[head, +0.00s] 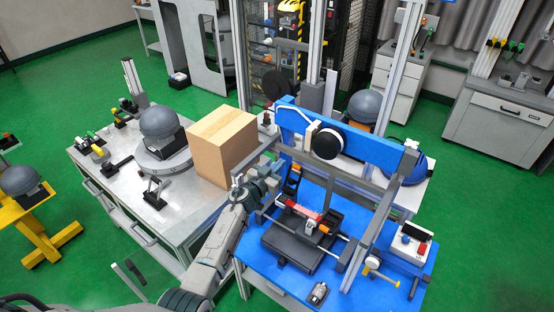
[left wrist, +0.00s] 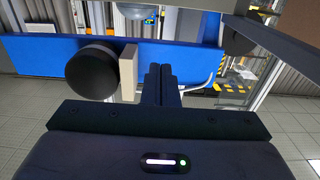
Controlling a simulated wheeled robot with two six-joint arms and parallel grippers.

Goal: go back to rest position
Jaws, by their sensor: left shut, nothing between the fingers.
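My left arm comes in from the bottom left of the head view, and its wrist (head: 262,184) is at the near left side of the blue-beamed drop tower. In the left wrist view my left gripper (left wrist: 160,84) has its two dark fingers together with nothing between them. Beyond the fingers is the tower's blue beam (left wrist: 30,62), which also shows in the head view (head: 365,146). The fingertips are hard to make out in the head view. My right gripper is in neither view.
The tower stands on a blue-topped table (head: 262,243). Its round black part (head: 328,144) also shows left of the fingers in the left wrist view (left wrist: 92,75). A cardboard box (head: 222,146) is on the metal bench (head: 195,212) at left. Green floor (head: 60,100) is open at far left.

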